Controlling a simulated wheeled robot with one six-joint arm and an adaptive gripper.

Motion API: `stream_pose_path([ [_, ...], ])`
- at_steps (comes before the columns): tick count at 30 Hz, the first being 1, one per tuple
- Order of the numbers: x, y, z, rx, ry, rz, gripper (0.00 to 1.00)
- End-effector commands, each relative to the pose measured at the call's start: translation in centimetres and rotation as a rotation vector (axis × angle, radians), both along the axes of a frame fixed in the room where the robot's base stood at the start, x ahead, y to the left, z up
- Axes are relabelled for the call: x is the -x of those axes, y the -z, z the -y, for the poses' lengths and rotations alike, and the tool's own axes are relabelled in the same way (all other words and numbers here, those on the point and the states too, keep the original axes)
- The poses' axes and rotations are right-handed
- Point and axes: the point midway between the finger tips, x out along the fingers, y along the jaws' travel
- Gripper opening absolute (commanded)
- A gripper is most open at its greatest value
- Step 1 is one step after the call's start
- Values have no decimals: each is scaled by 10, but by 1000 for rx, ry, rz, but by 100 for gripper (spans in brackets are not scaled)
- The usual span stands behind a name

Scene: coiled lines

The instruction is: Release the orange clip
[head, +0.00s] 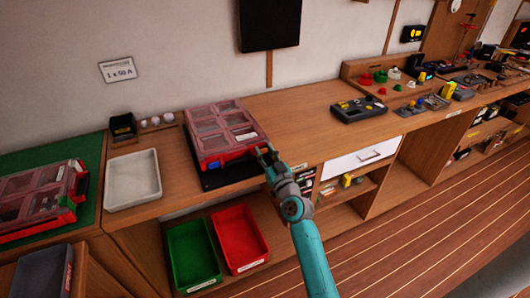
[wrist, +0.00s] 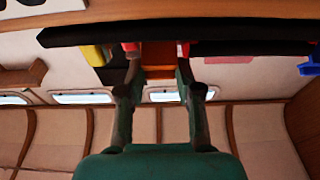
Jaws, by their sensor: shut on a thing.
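A case with a red base and a clear pinkish divided lid (head: 222,130) lies on a black mat on the bench. The lid looks down. My gripper (head: 268,154) is at the case's front right corner. In the wrist view my gripper (wrist: 157,68) has its two fingers on either side of a small orange clip (wrist: 160,73), shut on it. In the head view the gripper hides this clip.
A white tray (head: 133,180) stands left of the case. A second similar case (head: 40,200) lies on a green mat at far left. Green (head: 193,254) and red (head: 240,238) bins sit below. The bench right of the case is clear up to a grey device (head: 358,109).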

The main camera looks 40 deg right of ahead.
Motion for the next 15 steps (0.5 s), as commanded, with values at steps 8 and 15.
stream_pose_path([
  [8,1,0,1,0,3,0,60],
  [15,1,0,1,1,2,0,60],
])
